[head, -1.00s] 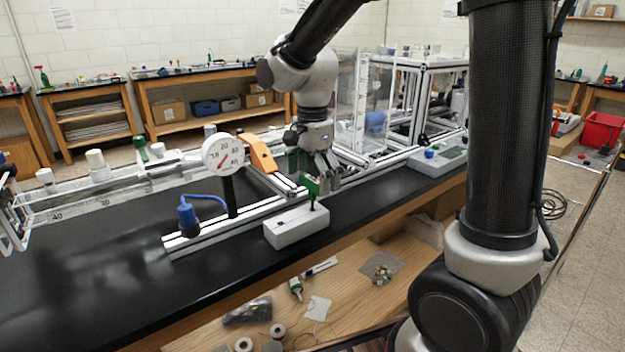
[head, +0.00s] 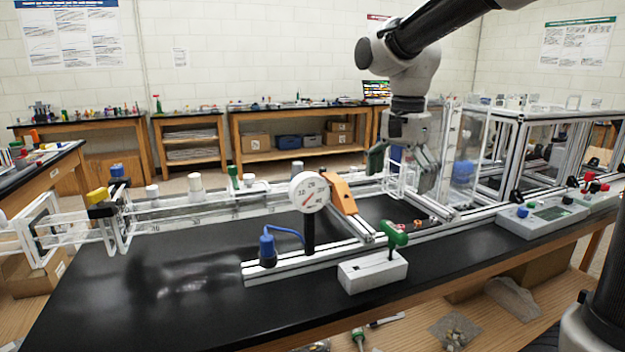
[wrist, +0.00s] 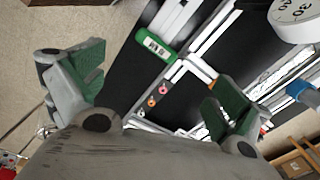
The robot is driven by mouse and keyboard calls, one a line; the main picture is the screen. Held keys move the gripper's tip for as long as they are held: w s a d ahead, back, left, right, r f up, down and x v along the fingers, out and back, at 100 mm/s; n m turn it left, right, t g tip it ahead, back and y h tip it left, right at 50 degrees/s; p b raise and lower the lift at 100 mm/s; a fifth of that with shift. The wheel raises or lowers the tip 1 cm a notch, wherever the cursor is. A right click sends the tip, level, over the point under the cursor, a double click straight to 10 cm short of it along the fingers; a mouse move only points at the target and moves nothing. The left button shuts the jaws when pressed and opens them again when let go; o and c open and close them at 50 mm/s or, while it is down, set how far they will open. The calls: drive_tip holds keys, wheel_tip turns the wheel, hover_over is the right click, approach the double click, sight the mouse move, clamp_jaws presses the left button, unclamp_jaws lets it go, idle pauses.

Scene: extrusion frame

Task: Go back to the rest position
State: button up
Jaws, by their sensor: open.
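My gripper (head: 403,166) hangs open and empty above the bench in the head view, fingers pointing down. In the wrist view its two green-padded fingers (wrist: 155,88) are spread wide with nothing between them touching. A white box (head: 372,272) with a green T-shaped handle (head: 394,235) stands on the black bench in front of the rail. The gripper is above the handle in the picture and clear of it. The wrist view shows the green handle (wrist: 156,47) beyond the fingers.
A round dial gauge (head: 309,192) on a black post and an orange part (head: 340,194) stand left of the gripper. A clear-panelled extrusion frame (head: 512,150) is at right, with a grey control box (head: 542,217) before it. The front left black benchtop (head: 150,300) is clear.

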drive_tip(key=f+n, duration=0.1)
drive_tip(key=s+f+n, duration=0.1)
drive_tip(key=n, duration=0.1)
drive_tip(key=shift+s+d, duration=0.25)
drive_tip(key=shift+d, duration=0.05)
drive_tip(key=s+d+n+t, duration=0.4)
drive_tip(key=s+d+n, duration=0.3)
drive_tip(key=s+d, duration=0.7)
drive_tip(key=shift+s+d+f, duration=0.15)
drive_tip(key=shift+s+d, duration=0.05)
drive_tip(key=shift+s, duration=1.7)
idle(0.4)
